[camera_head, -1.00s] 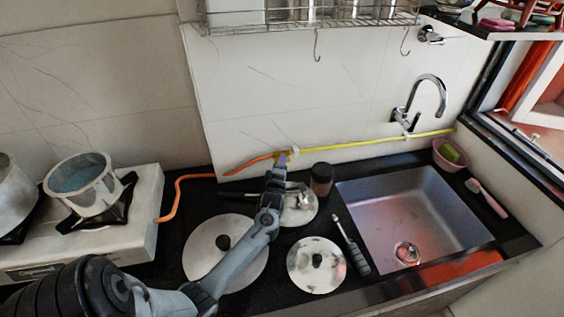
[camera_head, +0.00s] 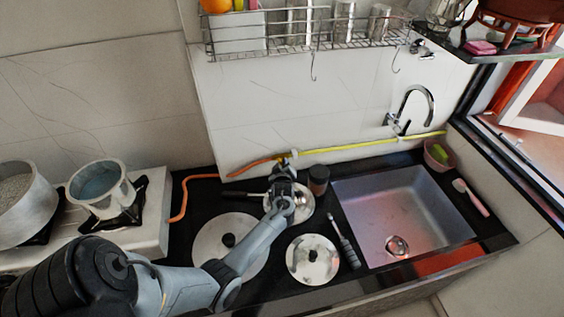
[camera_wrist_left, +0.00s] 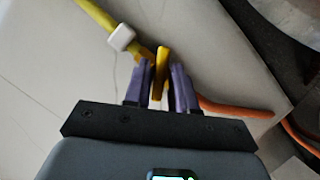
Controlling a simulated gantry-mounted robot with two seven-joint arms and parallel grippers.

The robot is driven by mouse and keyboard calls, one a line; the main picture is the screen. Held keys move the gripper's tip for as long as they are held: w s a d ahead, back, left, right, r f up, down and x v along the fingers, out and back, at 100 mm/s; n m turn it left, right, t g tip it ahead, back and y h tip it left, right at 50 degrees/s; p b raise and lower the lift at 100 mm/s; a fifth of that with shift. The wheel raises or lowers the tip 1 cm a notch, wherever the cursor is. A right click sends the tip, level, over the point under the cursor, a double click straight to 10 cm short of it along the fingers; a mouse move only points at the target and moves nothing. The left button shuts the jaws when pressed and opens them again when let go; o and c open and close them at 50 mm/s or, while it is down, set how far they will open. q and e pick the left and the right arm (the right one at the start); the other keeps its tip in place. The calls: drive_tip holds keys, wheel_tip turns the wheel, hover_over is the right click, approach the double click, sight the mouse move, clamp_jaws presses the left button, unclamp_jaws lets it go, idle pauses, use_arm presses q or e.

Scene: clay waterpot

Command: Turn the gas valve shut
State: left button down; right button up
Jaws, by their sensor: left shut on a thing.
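The yellow gas valve handle (camera_wrist_left: 162,57) stands between the purple fingers of my left gripper (camera_wrist_left: 161,84) in the left wrist view, which is shut on it. In the head view my left gripper (camera_head: 284,166) reaches the wall where the yellow gas pipe (camera_head: 370,143) meets the orange hose (camera_head: 182,196); the valve is mostly hidden there by the gripper. The pipe (camera_wrist_left: 97,14) and hose (camera_wrist_left: 235,109) also show in the wrist view, with a white clip (camera_wrist_left: 121,38) on the pipe. My right gripper is not in view.
A white stove (camera_head: 152,225) with pots stands at the left. Pan lids (camera_head: 313,260), a dark jar (camera_head: 318,181) and a long-handled tool (camera_head: 343,240) lie near my left arm. A sink (camera_head: 400,215) is at the right, and a wire rack (camera_head: 310,40) hangs above.

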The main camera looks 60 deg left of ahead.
use_arm(q)
drive_tip(key=shift+w+r+m+g+y+p, duration=0.1)
drive_tip(key=shift+m+g+y+p, duration=0.15)
drive_tip(key=shift+m+g, duration=0.7)
drive_tip(key=shift+w+m+g+y+p, duration=0.15)
drive_tip(key=shift+m+g+p, duration=0.15)
drive_tip(key=shift+m+g, duration=0.65)
drive_tip(key=shift+m, duration=0.3)
drive_tip(key=shift+s, duration=0.1)
drive_tip(key=c, duration=1.2)
unclamp_jaws()
drive_tip(key=shift+o, duration=0.2)
drive_tip(key=shift+d, duration=0.15)
drive_tip(key=p+v, duration=0.1)
drive_tip(key=v, duration=0.9)
drive_tip(key=shift+s+d+p, duration=0.25)
drive_tip(key=shift+s+p, duration=0.05)
drive_tip(key=shift+p, duration=0.05)
